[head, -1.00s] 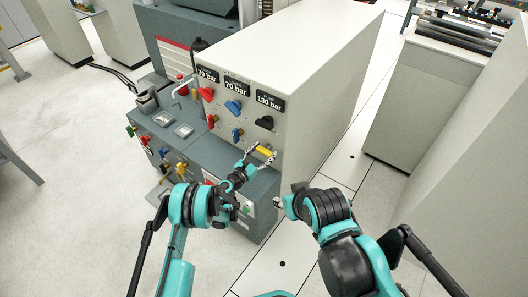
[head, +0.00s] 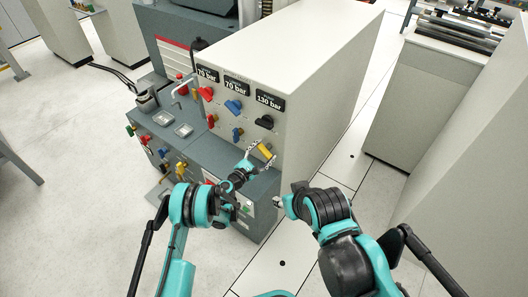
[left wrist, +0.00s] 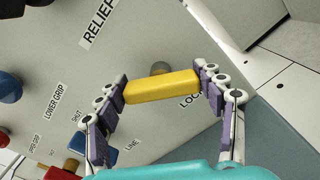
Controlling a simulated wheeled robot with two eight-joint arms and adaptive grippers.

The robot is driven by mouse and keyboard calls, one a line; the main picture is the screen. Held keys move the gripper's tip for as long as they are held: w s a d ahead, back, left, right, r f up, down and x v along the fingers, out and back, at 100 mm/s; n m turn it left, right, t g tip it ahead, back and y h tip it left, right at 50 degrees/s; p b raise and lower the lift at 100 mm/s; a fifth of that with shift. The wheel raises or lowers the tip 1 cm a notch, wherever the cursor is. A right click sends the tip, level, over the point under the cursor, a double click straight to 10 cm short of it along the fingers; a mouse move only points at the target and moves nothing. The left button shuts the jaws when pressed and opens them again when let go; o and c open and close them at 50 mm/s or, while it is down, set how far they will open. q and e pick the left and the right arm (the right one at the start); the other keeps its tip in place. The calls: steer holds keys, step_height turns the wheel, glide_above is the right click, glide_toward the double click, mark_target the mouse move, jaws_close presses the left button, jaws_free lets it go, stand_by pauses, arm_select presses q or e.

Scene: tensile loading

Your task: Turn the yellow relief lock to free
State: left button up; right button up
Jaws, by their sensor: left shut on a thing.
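The yellow relief lock (head: 266,151) is a bar handle low on the right of the pale panel. In the left wrist view the yellow bar (left wrist: 162,87) lies between the words RELIEF and LOCK, with its round pivot just behind it. My left gripper (left wrist: 162,88) is shut on the bar, with a finger pad at each end. In the head view my left gripper (head: 262,155) reaches it from the lower left, and the bar looks tilted. My right gripper (head: 280,202) is apart from the panel at the lower right; its jaw state is unclear.
Above the lock are a black knob (head: 264,121), a blue knob (head: 234,106) and a red knob (head: 206,93), under pressure displays. A grey ledge (head: 262,185) lies below the panel. The floor (head: 345,170) right of the cabinet is clear.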

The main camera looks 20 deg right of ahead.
arm_select(q)
steer(key=m, duration=0.5)
steer(key=shift+m, duration=0.3)
steer(key=m, duration=0.5)
steer(key=shift+s+d+f, duration=0.1)
steer(key=shift+f, duration=0.05)
steer(key=o, duration=1.2)
steer(key=shift+c, duration=0.2)
